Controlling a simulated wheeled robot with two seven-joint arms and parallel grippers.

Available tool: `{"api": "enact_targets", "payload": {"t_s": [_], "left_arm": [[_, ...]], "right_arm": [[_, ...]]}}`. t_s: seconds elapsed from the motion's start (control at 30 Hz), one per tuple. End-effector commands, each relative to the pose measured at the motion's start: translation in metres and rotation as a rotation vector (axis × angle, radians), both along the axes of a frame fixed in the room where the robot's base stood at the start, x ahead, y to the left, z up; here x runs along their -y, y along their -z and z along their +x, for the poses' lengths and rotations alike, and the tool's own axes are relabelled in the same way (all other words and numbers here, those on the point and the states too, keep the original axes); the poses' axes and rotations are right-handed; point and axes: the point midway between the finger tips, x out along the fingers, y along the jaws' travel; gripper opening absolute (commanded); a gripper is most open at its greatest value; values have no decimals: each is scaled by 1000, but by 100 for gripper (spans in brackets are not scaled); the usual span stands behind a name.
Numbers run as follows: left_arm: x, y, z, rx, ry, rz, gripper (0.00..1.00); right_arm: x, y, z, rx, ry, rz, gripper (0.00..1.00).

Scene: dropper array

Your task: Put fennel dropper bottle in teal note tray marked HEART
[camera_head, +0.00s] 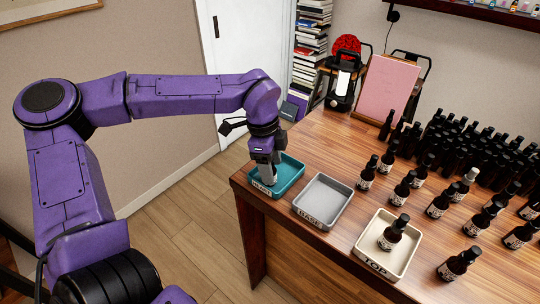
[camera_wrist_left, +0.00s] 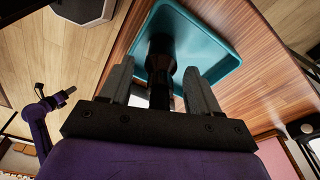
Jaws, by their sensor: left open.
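The teal tray (camera_head: 291,178) sits at the table's near left corner; its front marking is partly covered by my gripper and hard to read. My left gripper (camera_head: 267,178) is low over the tray's left part, pointing down. In the left wrist view, its open fingers (camera_wrist_left: 160,88) are on either side of a dark dropper bottle (camera_wrist_left: 160,62), with the teal tray (camera_wrist_left: 215,38) behind it. A bit of white label shows, but I cannot read it. The gripper hides this bottle in the head view.
A grey tray (camera_head: 325,198) marked BASE is empty beside the teal one. A cream tray (camera_head: 373,252) marked TOP holds a dropper bottle (camera_head: 393,232). Several labelled bottles stand in rows at the right, with a dense dark group behind. A pink board (camera_head: 387,88) stands at the back.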

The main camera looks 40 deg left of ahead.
Motion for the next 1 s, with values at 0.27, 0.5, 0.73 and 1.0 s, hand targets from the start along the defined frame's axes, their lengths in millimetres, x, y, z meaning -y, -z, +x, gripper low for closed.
{"api": "enact_targets", "payload": {"t_s": [0.27, 0.5, 0.73, 1.0], "left_arm": [[-9, -62, -2, 7, -3, -1, 62], [-16, -110, -4, 3, -1, 1, 62], [-17, -120, -6, 0, 0, 0, 62], [-17, -120, -6, 0, 0, 0, 62]], "right_arm": [[0, 10, 0, 0, 0, 0, 43], [0, 15, 0, 0, 0, 0, 43], [0, 15, 0, 0, 0, 0, 43], [0, 15, 0, 0, 0, 0, 43]]}}
